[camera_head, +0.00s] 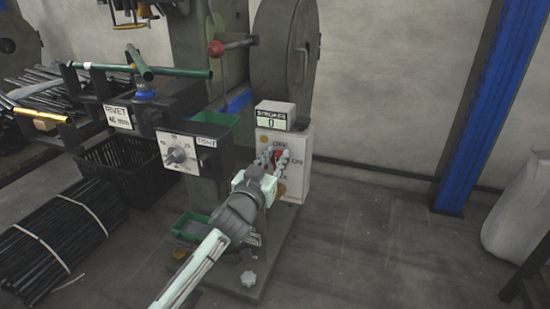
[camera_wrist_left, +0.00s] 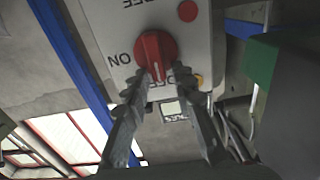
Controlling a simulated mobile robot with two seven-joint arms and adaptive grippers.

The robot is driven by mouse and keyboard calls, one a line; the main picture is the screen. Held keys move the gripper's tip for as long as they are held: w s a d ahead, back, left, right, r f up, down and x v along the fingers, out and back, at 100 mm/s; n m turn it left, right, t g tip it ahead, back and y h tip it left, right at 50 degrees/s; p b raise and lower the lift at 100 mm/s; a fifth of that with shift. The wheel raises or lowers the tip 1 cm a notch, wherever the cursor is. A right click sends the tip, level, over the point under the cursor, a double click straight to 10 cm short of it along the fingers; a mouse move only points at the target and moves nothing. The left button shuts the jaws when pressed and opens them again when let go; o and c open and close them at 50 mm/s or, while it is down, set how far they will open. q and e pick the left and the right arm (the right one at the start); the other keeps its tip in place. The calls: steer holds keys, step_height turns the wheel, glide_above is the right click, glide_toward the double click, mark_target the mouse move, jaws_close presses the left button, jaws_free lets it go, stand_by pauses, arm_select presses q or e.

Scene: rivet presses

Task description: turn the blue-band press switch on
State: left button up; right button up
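The switch box (camera_head: 297,178) stands at the right side of the press, whose blue band (camera_head: 240,102) shows on the column. Its red rotary switch (camera_head: 277,156) is partly hidden by my gripper in the head view. In the left wrist view, the red switch (camera_wrist_left: 156,50) shows clearly; its white mark points down toward a partly covered label, with ON to its left. In the head view, OFF is above it and ON to its right. My left gripper (camera_head: 272,158) is at the switch, its fingers apart near the knob's lower edge; contact is unclear. My right gripper is out of view.
A stroke counter (camera_head: 274,117) reading 0 sits on the box. Green bins (camera_head: 190,227), a black crate (camera_head: 122,172) and bundled rods (camera_head: 62,240) lie left.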

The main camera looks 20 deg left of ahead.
arm_select(q)
jaws_close()
